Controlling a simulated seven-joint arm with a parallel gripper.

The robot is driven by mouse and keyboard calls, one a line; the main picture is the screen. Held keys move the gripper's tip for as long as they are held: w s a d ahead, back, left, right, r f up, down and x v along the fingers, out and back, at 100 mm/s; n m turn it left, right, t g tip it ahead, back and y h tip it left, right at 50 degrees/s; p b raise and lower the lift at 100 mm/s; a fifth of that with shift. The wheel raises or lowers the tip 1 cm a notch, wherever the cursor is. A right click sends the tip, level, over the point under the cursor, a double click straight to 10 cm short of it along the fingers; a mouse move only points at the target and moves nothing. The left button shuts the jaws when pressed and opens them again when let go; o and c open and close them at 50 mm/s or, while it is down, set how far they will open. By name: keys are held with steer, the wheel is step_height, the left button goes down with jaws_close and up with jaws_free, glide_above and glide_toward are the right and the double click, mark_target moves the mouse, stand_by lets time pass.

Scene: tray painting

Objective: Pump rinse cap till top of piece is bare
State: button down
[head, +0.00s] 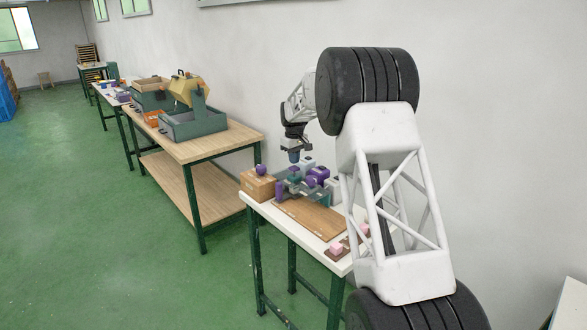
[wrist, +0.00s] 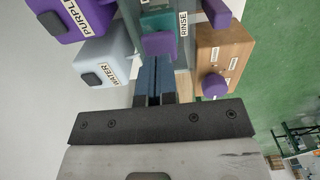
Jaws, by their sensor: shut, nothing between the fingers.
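My gripper (head: 294,160) is shut and points down over the crowded far end of the white-topped table. In the wrist view its two blue fingers (wrist: 154,68) lie together with nothing between them. A teal block (wrist: 157,20) stands just beyond the fingertips, beside the RINSE label (wrist: 184,23). A purple block-like part (wrist: 160,44) sits at the fingertips, against the teal block. I cannot tell whether it is the rinse cap or the piece, or whether the fingers touch it. No bare top of a piece can be made out.
A white WATER container (wrist: 103,62) and a PURPLE container (wrist: 72,14) stand to the left in the wrist view. A brown box (wrist: 222,50) with a round purple knob (wrist: 215,85) stands right. A wooden board (head: 310,217) and pink cubes (head: 336,248) lie nearer on the table.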

mark_target(294, 167)
steer(key=shift+f, duration=2.05)
steer(key=shift+r, duration=2.2)
